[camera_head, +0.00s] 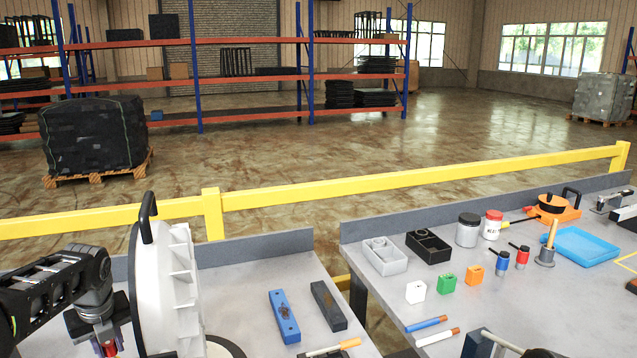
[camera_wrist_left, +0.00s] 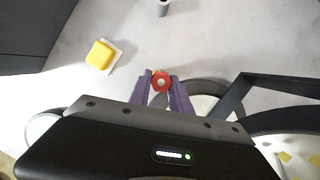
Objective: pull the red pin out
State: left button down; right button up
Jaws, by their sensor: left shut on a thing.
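The red pin (camera_wrist_left: 161,82) shows in the left wrist view as a small red ring with a pale centre, between the two purple fingers of my left gripper (camera_wrist_left: 161,85). The fingers are shut on it. In the head view the red end (camera_head: 108,348) shows at the bottom left, under my left gripper (camera_head: 103,340). Whether the pin still sits in a hole is hidden. A large white round housing (camera_head: 150,290) with a black handle stands upright just right of my left gripper. My right gripper is not in view.
A blue block (camera_head: 284,316) and a dark block (camera_head: 328,305) lie on the grey left bench. The right bench holds jars, small coloured blocks and a blue tray (camera_head: 580,245). A yellow square button (camera_wrist_left: 101,55) shows in the left wrist view. A yellow rail (camera_head: 400,185) runs behind the benches.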

pick_arm(q)
jog(key=shift+r+p, duration=2.8)
jog(key=shift+r, duration=0.25)
